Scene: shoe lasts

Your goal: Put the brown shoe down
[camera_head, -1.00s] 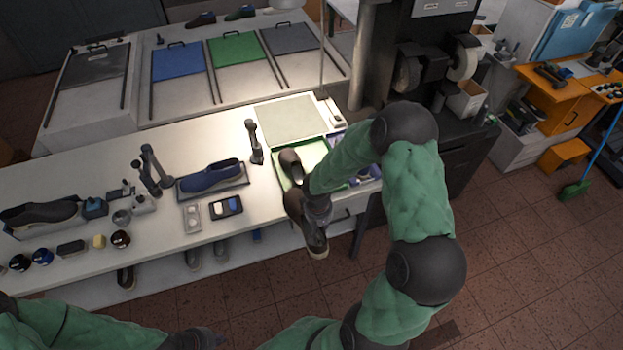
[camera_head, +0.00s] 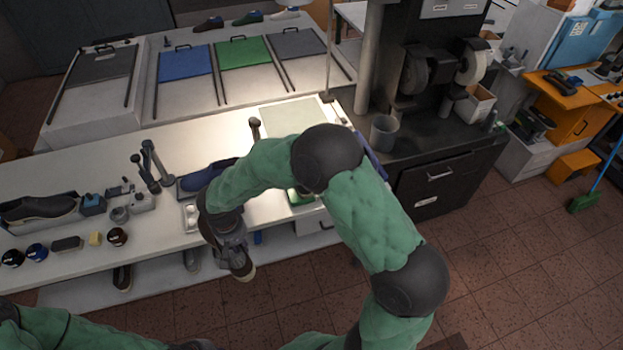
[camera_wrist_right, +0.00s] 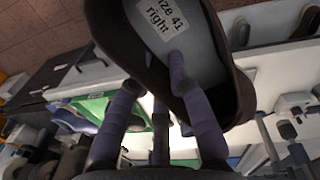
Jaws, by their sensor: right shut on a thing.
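The brown shoe (camera_head: 243,271) hangs in front of the bench's near edge, toe down, partly hidden by my right gripper (camera_head: 232,243). In the right wrist view the shoe (camera_wrist_right: 240,92) fills the upper middle, its grey insole labelled "size 41 right". My right gripper (camera_wrist_right: 152,85) is shut on the shoe, with one finger inside the opening over the insole. My left gripper (camera_head: 195,344) shows only as a dark piece at the bottom edge; its jaws are not clear.
The white bench (camera_head: 80,172) holds a blue shoe (camera_head: 200,177) on a stand, a black shoe (camera_head: 38,208) and several small jars. A green tray (camera_head: 301,197) is mostly hidden behind my right arm. A grey cup (camera_head: 383,132) stands at the dark machine.

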